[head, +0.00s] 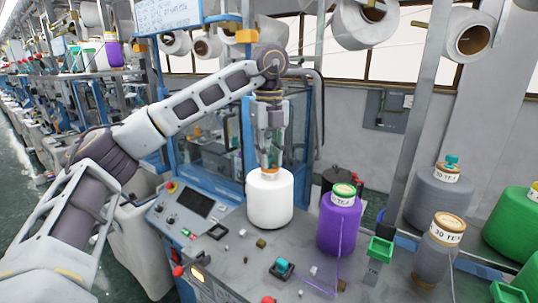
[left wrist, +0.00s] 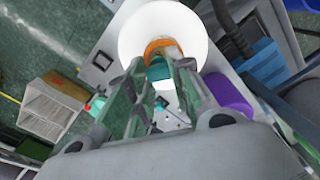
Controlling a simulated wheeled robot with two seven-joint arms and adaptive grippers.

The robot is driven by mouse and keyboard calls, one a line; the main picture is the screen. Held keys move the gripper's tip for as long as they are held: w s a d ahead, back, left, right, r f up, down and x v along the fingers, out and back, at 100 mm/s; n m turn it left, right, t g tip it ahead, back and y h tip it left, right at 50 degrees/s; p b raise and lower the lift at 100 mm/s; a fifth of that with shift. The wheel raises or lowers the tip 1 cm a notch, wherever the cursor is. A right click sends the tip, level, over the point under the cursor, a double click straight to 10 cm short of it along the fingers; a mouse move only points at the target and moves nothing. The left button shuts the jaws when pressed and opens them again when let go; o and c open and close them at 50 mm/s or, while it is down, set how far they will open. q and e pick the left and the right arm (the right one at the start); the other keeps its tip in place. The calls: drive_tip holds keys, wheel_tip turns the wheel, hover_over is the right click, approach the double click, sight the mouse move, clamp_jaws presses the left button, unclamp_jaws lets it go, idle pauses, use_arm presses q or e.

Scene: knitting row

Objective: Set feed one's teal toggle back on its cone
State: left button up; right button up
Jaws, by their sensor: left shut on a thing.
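A white cone (head: 270,200) with an orange collar (head: 269,172) stands upright on the grey machine top. My left gripper (head: 269,160) points down directly over the cone's top and is shut. In the left wrist view, a teal piece, seemingly the teal toggle (left wrist: 160,68), sits between the fingers (left wrist: 166,75), right at the orange collar (left wrist: 162,47) of the white cone (left wrist: 163,22). The fingers partly hide it, and I cannot tell whether it touches the cone. My right gripper is not in view.
A purple cone (head: 339,222) stands close on the right, with grey cones (head: 437,195) beyond. A teal-and-dark block (head: 281,267) and small loose bits lie in front. A control panel (head: 194,210) is on the left; a green holder (head: 380,248) is at front right.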

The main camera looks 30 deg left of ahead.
use_arm(q)
drive_tip(key=o, duration=0.8)
drive_tip(key=shift+f, duration=0.1)
drive_tip(key=shift+c, duration=0.2)
drive_tip(key=shift+w+r, duration=0.1)
drive_tip(key=shift+r, duration=0.2)
wheel_tip(320, 180, up, 11)
drive_tip(key=shift+r, duration=0.2)
idle(0.7)
idle(1.0)
